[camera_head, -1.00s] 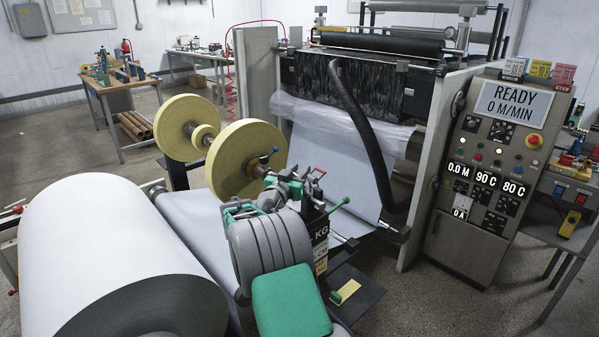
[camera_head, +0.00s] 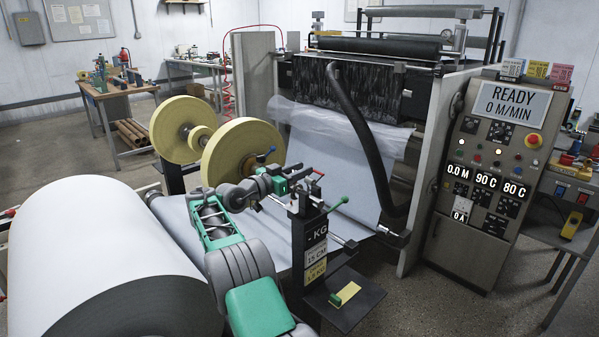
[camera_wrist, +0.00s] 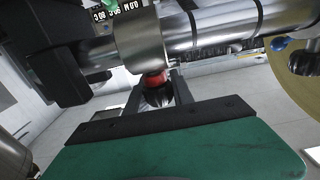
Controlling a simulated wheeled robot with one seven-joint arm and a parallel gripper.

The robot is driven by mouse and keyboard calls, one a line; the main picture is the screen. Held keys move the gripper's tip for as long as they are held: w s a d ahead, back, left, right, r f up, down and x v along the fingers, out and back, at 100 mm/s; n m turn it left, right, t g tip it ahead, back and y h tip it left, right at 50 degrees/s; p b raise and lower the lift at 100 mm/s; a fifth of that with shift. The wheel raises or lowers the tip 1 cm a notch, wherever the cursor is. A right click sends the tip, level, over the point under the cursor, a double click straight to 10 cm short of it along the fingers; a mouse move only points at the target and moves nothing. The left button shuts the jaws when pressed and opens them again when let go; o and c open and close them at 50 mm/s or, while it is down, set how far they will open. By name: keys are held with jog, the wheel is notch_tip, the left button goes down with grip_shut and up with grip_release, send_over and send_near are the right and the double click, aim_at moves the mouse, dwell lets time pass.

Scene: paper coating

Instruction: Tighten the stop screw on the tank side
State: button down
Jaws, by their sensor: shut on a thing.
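A metal collar (camera_wrist: 140,42) sits on a shiny bar (camera_wrist: 205,30) in the wrist view. A red-topped screw (camera_wrist: 155,78) sticks out of the collar towards me. My gripper (camera_wrist: 157,96) is shut on this screw, with its dark fingers just below the collar; they hide most of the screw. In the head view my gripper (camera_head: 296,178) is at the bar above the dark post, and the screw cannot be told apart there. A red-ended handle (camera_head: 318,172) shows just beyond the gripper. A green-knobbed lever (camera_head: 340,202) is to its right.
A blue knob (camera_head: 271,150) and yellow rolls (camera_head: 240,150) are close behind my gripper. A large white roll (camera_head: 90,250) is at left, the control panel (camera_head: 490,160) at right.

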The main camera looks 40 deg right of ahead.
jog(key=shift+s+m+g, duration=0.2)
jog(key=shift+m+g, duration=0.5)
jog(key=shift+g, duration=0.4)
jog(key=c, duration=1.1)
grip_release()
jog(key=shift+r+n+t, duration=0.15)
jog(key=shift+n+t, duration=0.15)
jog(key=shift+t, duration=0.1)
